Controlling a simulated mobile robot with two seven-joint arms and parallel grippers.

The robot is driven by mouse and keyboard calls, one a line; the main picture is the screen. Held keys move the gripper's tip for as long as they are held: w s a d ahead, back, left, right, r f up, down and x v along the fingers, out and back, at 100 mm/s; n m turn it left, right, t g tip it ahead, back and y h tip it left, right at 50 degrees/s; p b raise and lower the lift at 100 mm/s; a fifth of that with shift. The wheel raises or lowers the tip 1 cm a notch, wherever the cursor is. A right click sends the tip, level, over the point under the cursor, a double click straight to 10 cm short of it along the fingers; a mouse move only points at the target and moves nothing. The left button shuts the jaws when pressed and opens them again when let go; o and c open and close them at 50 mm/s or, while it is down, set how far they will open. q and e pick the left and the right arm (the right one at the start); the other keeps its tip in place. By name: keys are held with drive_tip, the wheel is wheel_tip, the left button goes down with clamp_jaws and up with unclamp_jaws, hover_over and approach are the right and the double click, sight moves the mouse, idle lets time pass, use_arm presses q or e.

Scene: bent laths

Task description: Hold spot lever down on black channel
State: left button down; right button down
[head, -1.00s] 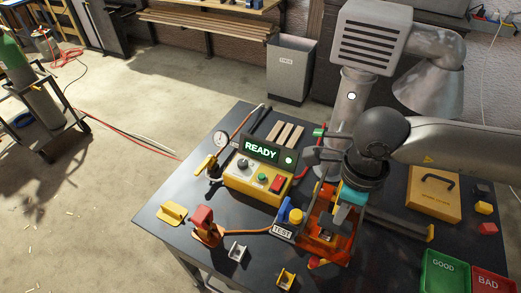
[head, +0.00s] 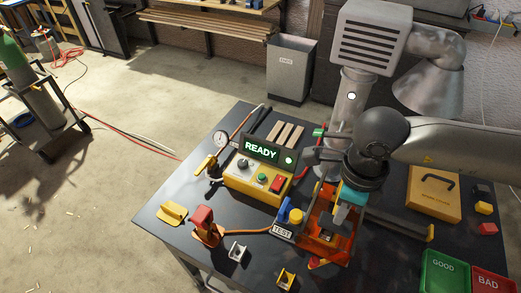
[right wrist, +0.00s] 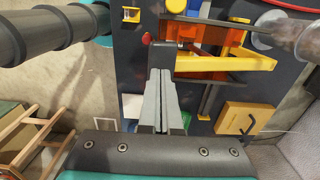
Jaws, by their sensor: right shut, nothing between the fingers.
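An orange fixture (head: 345,246) stands at the front of the dark bench, beside a block marked TEST (head: 283,232). My right gripper (head: 341,216) is over this fixture, pointing down, with its fingers shut and empty. In the right wrist view the closed grey fingers (right wrist: 161,75) reach towards the orange fixture (right wrist: 205,66). A red knob (right wrist: 147,38) shows just left of the fingertips. My gripper covers much of the fixture, so I cannot make out the spot lever or the black channel clearly, nor whether the fingers touch the lever. My left gripper is not in view.
A yellow control box (head: 258,182) with a READY display stands left of the fixture. Small white (head: 238,251) and yellow (head: 286,279) channels lie in front. GOOD (head: 443,274) and BAD (head: 488,283) trays are at right.

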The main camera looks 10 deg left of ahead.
sight(333, 232)
drive_tip(key=shift+s+a+f+b, duration=0.1)
drive_tip(key=shift+s+f+b, duration=0.2)
drive_tip(key=shift+f+b, duration=0.8)
drive_tip(key=shift+s+a+f+b, duration=0.1)
drive_tip(key=shift+s+f+b, duration=0.15)
drive_tip(key=shift+f+b, duration=0.85)
drive_tip(key=shift+s+a+f+b, duration=0.1)
drive_tip(key=shift+s+f+b, duration=0.2)
drive_tip(key=shift+f+b, duration=0.8)
drive_tip(key=shift+r, duration=0.15)
drive_tip(key=shift+s+f+b, duration=0.25)
drive_tip(key=shift+f+b, duration=0.4)
drive_tip(key=shift+f, duration=0.05)
drive_tip(key=shift+s+f+b, duration=0.1)
drive_tip(key=shift+f+b, duration=0.1)
drive_tip(key=shift+b, duration=0.2)
drive_tip(key=shift+s+f, duration=0.1)
drive_tip(key=shift+s, duration=0.05)
idle(0.3)
